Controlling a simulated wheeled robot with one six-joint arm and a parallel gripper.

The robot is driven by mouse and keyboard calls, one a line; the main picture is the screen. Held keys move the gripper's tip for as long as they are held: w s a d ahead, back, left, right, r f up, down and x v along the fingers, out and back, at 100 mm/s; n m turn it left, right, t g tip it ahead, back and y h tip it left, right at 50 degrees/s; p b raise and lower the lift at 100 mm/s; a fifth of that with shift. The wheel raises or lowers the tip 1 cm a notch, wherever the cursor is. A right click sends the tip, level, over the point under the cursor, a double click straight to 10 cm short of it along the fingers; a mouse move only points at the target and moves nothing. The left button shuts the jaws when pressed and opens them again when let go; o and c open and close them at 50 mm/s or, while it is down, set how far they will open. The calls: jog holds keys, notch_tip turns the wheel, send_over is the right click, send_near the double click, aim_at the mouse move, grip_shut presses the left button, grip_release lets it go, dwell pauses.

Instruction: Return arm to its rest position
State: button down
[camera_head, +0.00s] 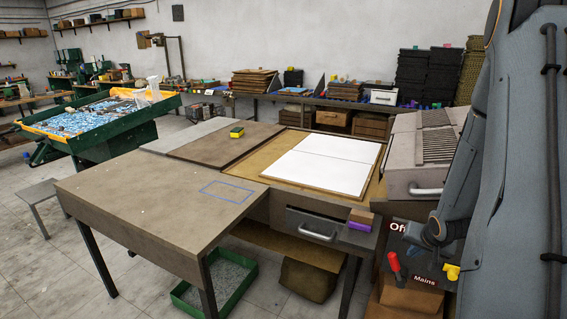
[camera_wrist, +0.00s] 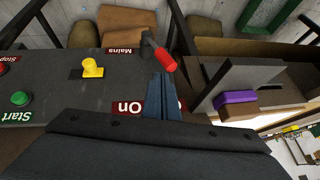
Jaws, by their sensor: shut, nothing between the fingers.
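My gripper (camera_wrist: 165,80) is shut and empty in the wrist view, its blue-grey fingers together over the dark control panel (camera_wrist: 60,65). The fingers stand close to the red-handled lever (camera_wrist: 165,62); I cannot tell whether they touch it. The On label (camera_wrist: 128,108) shows beside the fingers, and they partly hide the panel behind them. My arm (camera_head: 515,180) fills the right side of the head view, reaching down towards the panel. The lever's red handle also shows there (camera_head: 393,262), below the Off label (camera_head: 397,227).
The panel has a yellow knob (camera_wrist: 92,67) and a green Start button (camera_wrist: 20,98). A purple block (camera_wrist: 235,98) lies on a ledge beside it. A brown worktable (camera_head: 130,205) and white sheets (camera_head: 322,162) are left of my arm. Tiled floor at the left is mostly open.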

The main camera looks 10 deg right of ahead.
jog(key=s+a+r+n+g, duration=0.1)
jog(key=s+a+r, duration=0.3)
jog(key=a, duration=0.7)
jog(key=s+a+r+n+g+y, duration=0.1)
jog(key=s+a+r+n, duration=0.3)
jog(key=a, duration=0.7)
jog(key=s+a+r+n+g+y, duration=0.1)
jog(key=s+a+r+n+g, duration=0.1)
jog(key=a+r, duration=0.4)
jog(key=s+a+n, duration=0.1)
jog(key=s+a, duration=0.1)
jog(key=a, duration=0.3)
jog(key=shift+s+g, duration=0.25)
jog(key=shift+g, duration=0.05)
jog(key=shift+a, duration=0.1)
